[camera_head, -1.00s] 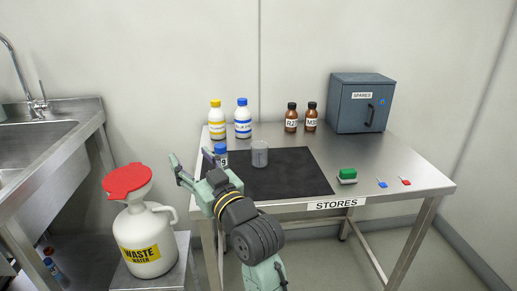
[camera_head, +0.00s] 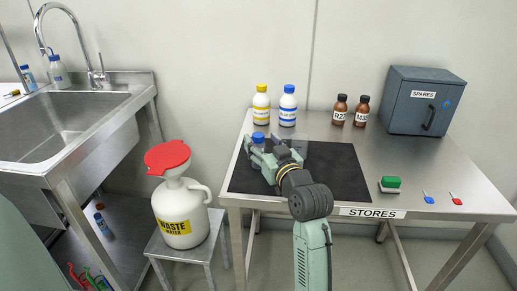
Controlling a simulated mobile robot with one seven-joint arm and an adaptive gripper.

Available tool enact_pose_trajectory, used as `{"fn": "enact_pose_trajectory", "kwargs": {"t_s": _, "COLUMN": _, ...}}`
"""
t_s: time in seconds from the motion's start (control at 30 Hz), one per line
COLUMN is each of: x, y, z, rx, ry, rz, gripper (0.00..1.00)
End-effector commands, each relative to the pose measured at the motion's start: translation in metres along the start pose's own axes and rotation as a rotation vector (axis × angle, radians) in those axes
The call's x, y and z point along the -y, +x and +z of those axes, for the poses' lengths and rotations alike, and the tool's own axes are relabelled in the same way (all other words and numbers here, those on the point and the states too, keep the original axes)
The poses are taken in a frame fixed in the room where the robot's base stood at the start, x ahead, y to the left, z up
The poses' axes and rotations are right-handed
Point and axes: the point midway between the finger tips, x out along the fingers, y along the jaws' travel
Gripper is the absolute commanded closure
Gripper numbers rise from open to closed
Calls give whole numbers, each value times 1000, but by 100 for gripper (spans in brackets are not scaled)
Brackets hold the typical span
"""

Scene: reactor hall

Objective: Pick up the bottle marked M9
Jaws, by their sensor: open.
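A small blue-capped bottle (camera_head: 258,137) stands at the left of the black mat (camera_head: 340,180) on the steel table. Only its cap and a little below show; my gripper hides its label. My gripper (camera_head: 259,149) is open, low over the mat, with its fingers close at the bottle. I cannot tell whether they touch it.
Yellow-capped (camera_head: 261,104) and blue-capped (camera_head: 288,106) white bottles stand behind. Two brown bottles (camera_head: 340,110) (camera_head: 361,110) stand near the grey SPARES cabinet (camera_head: 424,100). A green-topped block (camera_head: 390,184) is at the front right. The waste jug (camera_head: 182,212) stands left of the table.

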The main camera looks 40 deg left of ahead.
Motion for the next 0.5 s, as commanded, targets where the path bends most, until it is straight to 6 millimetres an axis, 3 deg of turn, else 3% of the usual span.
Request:
{"fn": "enact_pose_trajectory", "kwargs": {"t_s": 0.2, "x": 1, "y": 30, "z": -2, "rx": 0, "ry": 1, "rz": -1, "gripper": 45}}
{"fn": "enact_pose_trajectory", "kwargs": {"t_s": 0.5, "x": 0, "y": 33, "z": 0, "rx": -1, "ry": 1, "rz": 1, "gripper": 47}}
